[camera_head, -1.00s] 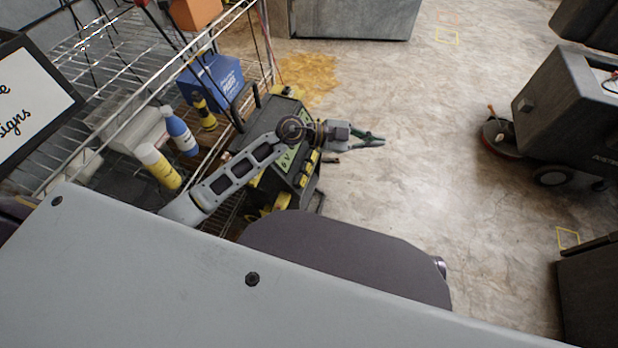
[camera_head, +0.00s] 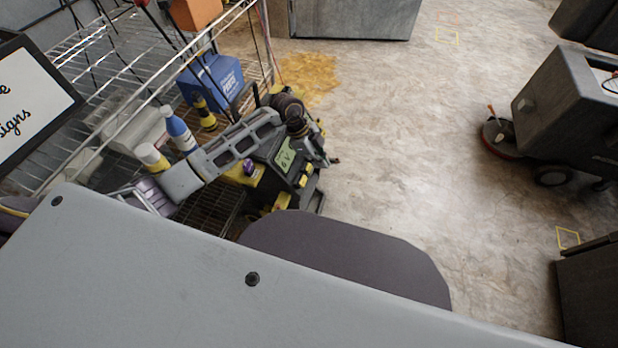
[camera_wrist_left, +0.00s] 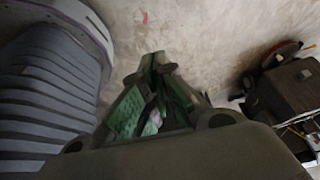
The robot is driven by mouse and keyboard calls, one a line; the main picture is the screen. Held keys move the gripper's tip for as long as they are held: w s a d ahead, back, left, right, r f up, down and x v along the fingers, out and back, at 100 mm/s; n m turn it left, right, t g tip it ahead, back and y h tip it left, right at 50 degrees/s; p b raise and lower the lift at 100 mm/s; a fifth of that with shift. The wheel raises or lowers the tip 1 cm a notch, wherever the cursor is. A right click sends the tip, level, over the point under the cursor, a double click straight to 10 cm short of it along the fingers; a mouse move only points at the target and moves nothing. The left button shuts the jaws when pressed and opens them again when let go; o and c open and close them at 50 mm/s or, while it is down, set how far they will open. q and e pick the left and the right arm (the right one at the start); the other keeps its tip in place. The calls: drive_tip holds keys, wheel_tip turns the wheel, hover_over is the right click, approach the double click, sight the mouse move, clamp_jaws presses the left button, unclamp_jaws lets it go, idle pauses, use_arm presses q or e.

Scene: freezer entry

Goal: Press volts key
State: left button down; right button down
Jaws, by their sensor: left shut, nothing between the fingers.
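A dark battery charger (camera_head: 265,181) with yellow trim stands at the shelf's near right end. Its green display (camera_head: 286,158) reads "6 V". Yellow keys (camera_head: 307,168) show on its right side; their labels are too small to read, so I cannot tell which is the volts key. My left arm crosses over the charger's far part and hides it. My left gripper (camera_head: 327,158) is shut and empty, pointing down right by the charger's right edge; I cannot tell if it touches. In the left wrist view, its green-padded fingers (camera_wrist_left: 158,62) show against the floor. My right gripper is out of view.
The wire shelf (camera_head: 75,150) holds a blue box (camera_head: 212,80) and several bottles, including a blue and white one (camera_head: 180,133). A floor scrubber (camera_head: 565,110) stands on the right. The concrete floor (camera_head: 410,150) between is clear.

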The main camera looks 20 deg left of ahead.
sight(303, 181)
use_arm(q)
drive_tip(key=shift+a+f+n+y, duration=0.2)
drive_tip(key=shift+a+y, duration=0.15)
drive_tip(key=shift+a, duration=0.55)
drive_tip(key=shift+a+f+n+y, duration=0.1)
drive_tip(key=shift+a+f+y, duration=0.2)
drive_tip(key=shift+a, duration=0.55)
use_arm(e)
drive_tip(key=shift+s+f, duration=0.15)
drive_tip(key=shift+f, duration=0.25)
use_arm(q)
drive_tip(key=shift+d+f, duration=0.1)
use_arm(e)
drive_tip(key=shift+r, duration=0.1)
